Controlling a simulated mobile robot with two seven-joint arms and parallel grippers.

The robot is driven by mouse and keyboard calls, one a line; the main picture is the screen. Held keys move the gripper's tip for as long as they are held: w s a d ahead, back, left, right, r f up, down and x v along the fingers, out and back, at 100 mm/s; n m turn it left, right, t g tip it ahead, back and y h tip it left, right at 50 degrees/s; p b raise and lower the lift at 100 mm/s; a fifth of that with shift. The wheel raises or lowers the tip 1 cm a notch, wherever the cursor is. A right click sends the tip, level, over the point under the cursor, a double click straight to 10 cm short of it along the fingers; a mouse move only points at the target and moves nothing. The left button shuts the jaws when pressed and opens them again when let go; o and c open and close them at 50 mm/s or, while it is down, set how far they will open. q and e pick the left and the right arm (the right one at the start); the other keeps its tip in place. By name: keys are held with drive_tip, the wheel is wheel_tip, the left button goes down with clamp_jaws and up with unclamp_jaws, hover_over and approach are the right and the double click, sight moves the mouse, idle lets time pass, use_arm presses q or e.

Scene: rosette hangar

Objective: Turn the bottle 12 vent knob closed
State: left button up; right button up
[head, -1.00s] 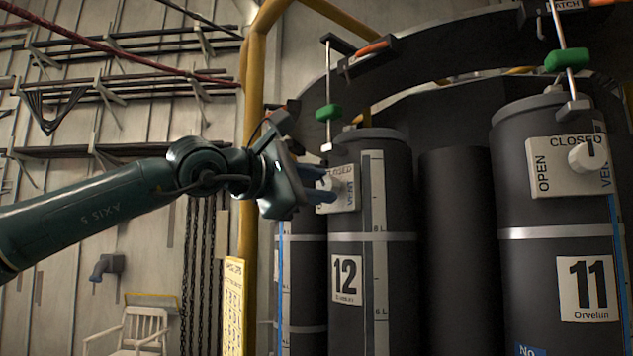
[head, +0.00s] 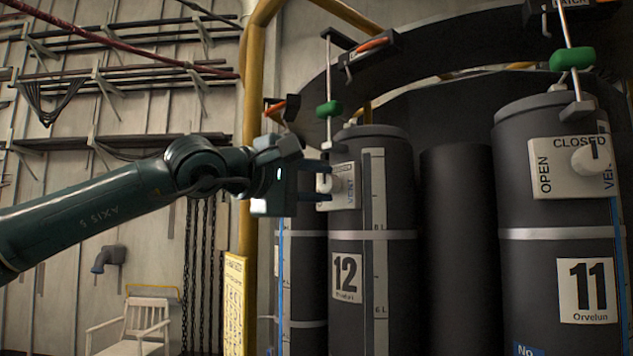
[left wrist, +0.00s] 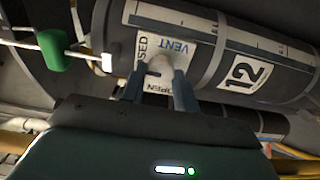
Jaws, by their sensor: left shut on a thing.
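Bottle 12 (head: 398,280) is a dark upright cylinder with a white "12" label. Its pale vent plate (head: 348,190) is on the upper front; in the left wrist view the plate (left wrist: 180,30) shows VENT, OPEN and part of CLOSED. The white vent knob (head: 325,183) sits on that plate. My left gripper (head: 324,182) reaches in from the left, its blue-grey fingers either side of the knob. In the left wrist view the knob (left wrist: 160,65) is between the fingertips, shut on it. The knob's pointer direction cannot be made out. My right gripper is not in view.
Bottle 11 (head: 530,270) stands to the right with its own vent plate and white knob (head: 590,157). Green-handled rods (head: 328,109) hang above both bottles. A yellow post (head: 250,110) rises behind my left wrist. A white chair (head: 135,325) stands at lower left.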

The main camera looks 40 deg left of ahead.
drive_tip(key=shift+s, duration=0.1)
use_arm(q)
drive_tip(key=o, duration=1)
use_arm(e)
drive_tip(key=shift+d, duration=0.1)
use_arm(q)
drive_tip(key=s+b, duration=0.1)
drive_tip(key=s, duration=0.3)
drive_tip(key=s+b, duration=0.1)
drive_tip(key=s, duration=0.3)
drive_tip(key=s+a+b, duration=0.1)
drive_tip(key=s+b, duration=0.1)
drive_tip(key=s, duration=0.3)
drive_tip(key=shift+s+a, duration=0.1)
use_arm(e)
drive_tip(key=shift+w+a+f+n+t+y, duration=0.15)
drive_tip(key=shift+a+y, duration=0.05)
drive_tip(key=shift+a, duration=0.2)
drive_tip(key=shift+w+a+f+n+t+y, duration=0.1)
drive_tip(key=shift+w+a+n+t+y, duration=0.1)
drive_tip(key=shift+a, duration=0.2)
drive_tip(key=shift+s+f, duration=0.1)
